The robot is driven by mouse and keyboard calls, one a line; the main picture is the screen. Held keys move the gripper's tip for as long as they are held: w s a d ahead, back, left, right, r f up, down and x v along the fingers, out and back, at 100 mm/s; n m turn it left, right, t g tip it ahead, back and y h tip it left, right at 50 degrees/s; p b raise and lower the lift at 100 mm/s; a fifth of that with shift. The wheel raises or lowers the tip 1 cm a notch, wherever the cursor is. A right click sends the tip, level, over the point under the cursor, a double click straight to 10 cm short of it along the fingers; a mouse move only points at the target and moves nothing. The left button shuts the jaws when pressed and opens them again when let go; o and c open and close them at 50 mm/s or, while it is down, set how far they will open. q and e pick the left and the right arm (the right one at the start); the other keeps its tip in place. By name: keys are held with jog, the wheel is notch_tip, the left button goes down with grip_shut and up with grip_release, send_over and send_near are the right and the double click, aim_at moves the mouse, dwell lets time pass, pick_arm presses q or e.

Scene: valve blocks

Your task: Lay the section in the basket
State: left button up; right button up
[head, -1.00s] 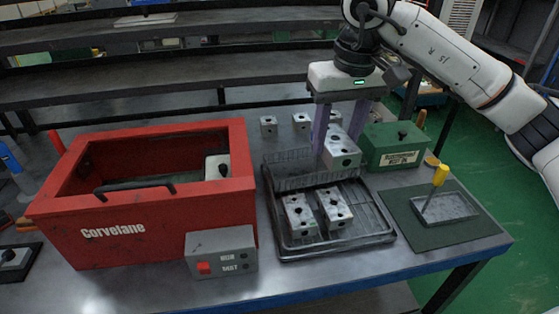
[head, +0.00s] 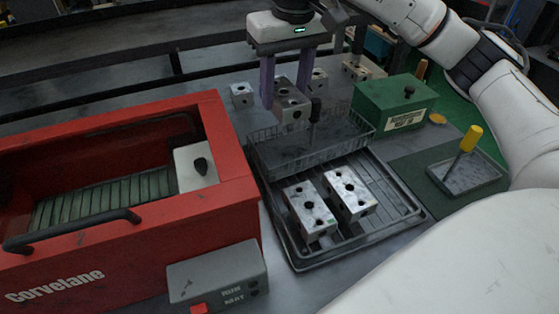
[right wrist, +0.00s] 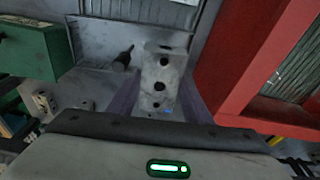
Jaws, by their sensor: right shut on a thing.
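My right gripper (head: 284,108) is shut on a grey valve section (head: 292,104), a block with dark round holes. The section is held at the back left of the wire basket (head: 258,160), around its far rim; I cannot tell whether it touches. In the right wrist view, the section (right wrist: 160,85) sits between the two purple fingers, with its holes facing the camera. A dark upright peg (head: 315,108) stands beside the section, at the basket; its foot is unclear. My left gripper is not in view.
Two similar blocks (head: 310,211) (head: 349,192) lie on the black rack tray (head: 290,255) in front of the basket. The red Corvelane box (head: 235,165) is at the left. A green box (head: 395,106) and a tray with a yellow-handled tool (head: 470,140) are at the right.

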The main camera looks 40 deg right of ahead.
notch_tip(320, 180, down, 3)
jog(key=shift+r+b, duration=0.1)
jog(key=shift+b, duration=0.95)
send_over(283, 154)
jog(key=f, duration=0.6)
jog(key=shift+s+a, duration=0.1)
jog(key=shift+s, duration=0.2)
notch_tip(283, 154, down, 4)
jog(key=shift+f, duration=0.1)
jog(key=shift+b, duration=0.3)
jog(key=o, duration=1.1)
jog(key=shift+f, duration=0.15)
jog(key=o, duration=0.5)
jog(key=shift+c, duration=0.2)
jog(key=shift+r, duration=0.2)
